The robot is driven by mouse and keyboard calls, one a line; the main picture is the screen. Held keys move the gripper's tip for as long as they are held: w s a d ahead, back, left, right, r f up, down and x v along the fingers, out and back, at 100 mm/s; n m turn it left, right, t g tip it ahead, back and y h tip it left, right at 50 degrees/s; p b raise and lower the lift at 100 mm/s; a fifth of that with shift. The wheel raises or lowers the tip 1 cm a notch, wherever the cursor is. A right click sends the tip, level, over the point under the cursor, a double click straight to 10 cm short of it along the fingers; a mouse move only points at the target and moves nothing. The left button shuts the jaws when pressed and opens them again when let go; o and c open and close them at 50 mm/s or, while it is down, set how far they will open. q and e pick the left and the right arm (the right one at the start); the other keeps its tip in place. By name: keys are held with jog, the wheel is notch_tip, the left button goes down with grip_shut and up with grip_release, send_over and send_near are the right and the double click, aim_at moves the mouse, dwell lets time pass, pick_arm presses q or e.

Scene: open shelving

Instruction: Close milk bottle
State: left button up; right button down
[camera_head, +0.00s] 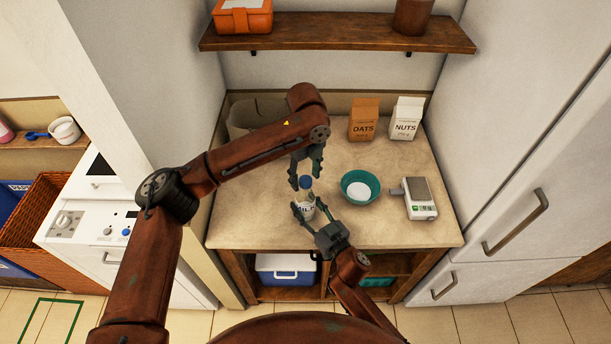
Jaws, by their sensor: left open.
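I cannot tell whether the cap is seated or loose. My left gripper (305,178) points down from above, open, with its fingers on either side of the cap. My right gripper (311,211) reaches in from the front, with one finger on each side of the bottle's body. Whether those fingers press on the bottle is not clear.
On the counter (255,215), a teal bowl (376,188) with white contents and a scale (420,203) stand to the right. Behind are an oats box (363,121), a nuts carton (405,120) and a pale container (241,118). A wooden shelf (340,38) hangs above.

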pick_arm(q)
notch_tip(320, 180, up, 12)
dwell(0.6)
pick_arm(e)
jog(key=c, duration=1)
grip_release()
jog(key=v, duration=1.2)
jog(key=shift+s, duration=0.1)
